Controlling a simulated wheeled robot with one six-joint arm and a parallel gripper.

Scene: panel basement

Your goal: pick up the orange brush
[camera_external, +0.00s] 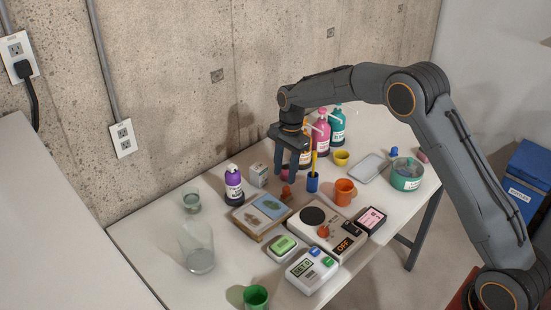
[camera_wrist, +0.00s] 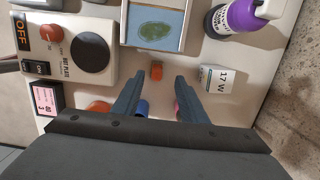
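A slender orange-yellow stick (camera_external: 314,150), which looks like the orange brush, stands upright in a small blue cup (camera_external: 313,183) near the middle of the table. My gripper (camera_external: 286,174) points down, open and empty, just left of the stick in the external view. In the wrist view my gripper (camera_wrist: 159,76) shows its two fingers spread apart with nothing between them. A small orange object (camera_wrist: 156,71) lies on the table beyond the fingertips; it also shows in the external view (camera_external: 286,190). In the wrist view the blue cup (camera_wrist: 142,108) is partly hidden by my gripper, and the stick is not visible.
An orange cup (camera_external: 344,192), a yellow bowl (camera_external: 341,157) and a pink bottle (camera_external: 321,135) stand close by. A white box (camera_external: 258,175), purple bottle (camera_external: 233,186) and framed picture (camera_external: 262,214) are left of my gripper. The wall runs behind.

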